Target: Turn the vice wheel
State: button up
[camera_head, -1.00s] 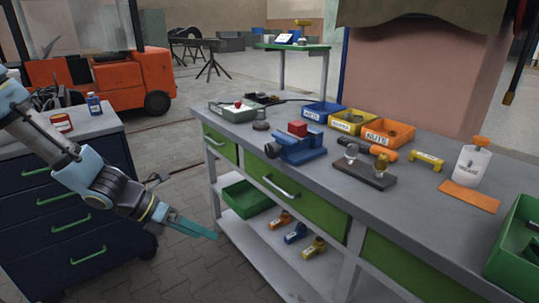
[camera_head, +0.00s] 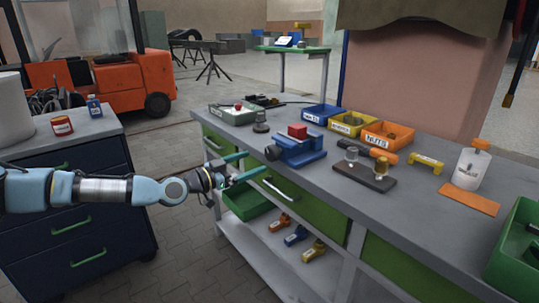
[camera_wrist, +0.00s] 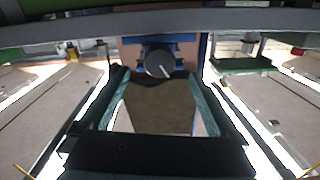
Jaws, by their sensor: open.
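The blue vice (camera_head: 301,150) stands on the workbench near its front edge, with a red block (camera_head: 297,129) on top. Its dark round wheel (camera_head: 272,151) faces my gripper. In the wrist view the wheel (camera_wrist: 159,64) is a grey disc with a pale line on it, in front of the blue vice body (camera_wrist: 160,40). My gripper (camera_head: 255,163) is open and empty at the bench's front edge, just short of the wheel. In the wrist view the wheel appears between the teal fingertips (camera_wrist: 157,77), with no contact visible.
The workbench top (camera_head: 335,194) also holds blue, yellow and orange bins (camera_head: 386,134), a dark block with two knobs (camera_head: 364,176), and a white bottle (camera_head: 470,168). Green drawers (camera_head: 297,201) lie below the top. A dark drawer cabinet (camera_head: 85,215) stands left.

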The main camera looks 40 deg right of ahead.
aim_at(269, 156)
jog(key=d, duration=0.2)
jog(key=d+p, duration=0.1)
jog(key=d, duration=0.4)
jog(key=shift+s+d+p, duration=0.25)
jog(key=shift+d+p, duration=0.05)
jog(key=shift+d, duration=0.05)
jog(key=c, duration=1.4)
